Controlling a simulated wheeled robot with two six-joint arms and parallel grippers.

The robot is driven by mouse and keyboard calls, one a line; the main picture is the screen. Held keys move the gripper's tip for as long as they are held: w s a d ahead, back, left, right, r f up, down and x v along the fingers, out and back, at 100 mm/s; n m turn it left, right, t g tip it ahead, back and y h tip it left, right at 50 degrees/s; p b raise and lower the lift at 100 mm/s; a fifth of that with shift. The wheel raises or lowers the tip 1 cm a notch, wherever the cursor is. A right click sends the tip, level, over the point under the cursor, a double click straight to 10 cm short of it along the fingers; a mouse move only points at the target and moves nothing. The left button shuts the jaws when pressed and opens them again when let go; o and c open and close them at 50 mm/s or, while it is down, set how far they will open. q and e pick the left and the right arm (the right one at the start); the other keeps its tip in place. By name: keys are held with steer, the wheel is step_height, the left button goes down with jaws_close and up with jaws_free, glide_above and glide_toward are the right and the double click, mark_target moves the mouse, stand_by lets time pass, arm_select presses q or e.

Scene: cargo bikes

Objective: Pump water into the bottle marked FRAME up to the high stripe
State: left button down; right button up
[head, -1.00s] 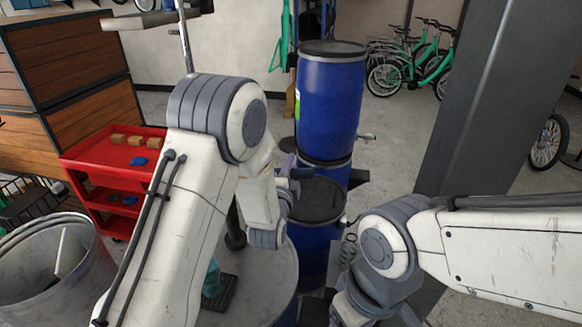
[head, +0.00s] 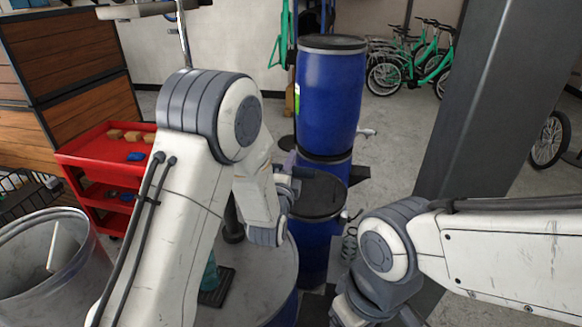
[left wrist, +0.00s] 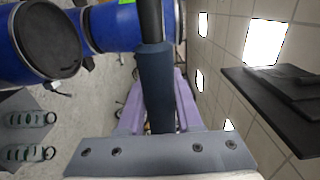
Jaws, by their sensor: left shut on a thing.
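A teal bottle (head: 211,272) stands on a small black pad (head: 217,290) on a grey drum top (head: 265,285). My left arm hides most of it, and I cannot read a mark, a stripe or a water level. My left gripper (head: 288,186) is to the right of the bottle and higher, partly hidden by its own wrist. In the left wrist view its purple fingers (left wrist: 157,105) are shut around a dark blue-grey handle (left wrist: 156,75). A dark upright post (head: 233,222) shows behind my left arm. My right gripper is out of view.
Blue drums with black lids (head: 330,95) stand stacked behind my left gripper, with another lidded drum (head: 318,195) in front. A red cart (head: 105,152) with small blocks and an open grey bin (head: 40,255) are at left. A dark pillar (head: 485,90) stands at right.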

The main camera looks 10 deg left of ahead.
arm_select(q)
steer(key=shift+f, duration=0.15)
steer(key=c, duration=0.6)
jaws_free()
steer(key=shift+s, duration=0.1)
steer(key=shift+s+a+p, duration=0.2)
steer(key=shift+s+p, duration=2.4)
steer(key=shift+p, duration=0.55)
steer(key=shift+s+a+p, duration=0.15)
steer(key=shift+s+p, duration=2.4)
steer(key=shift+p, duration=0.55)
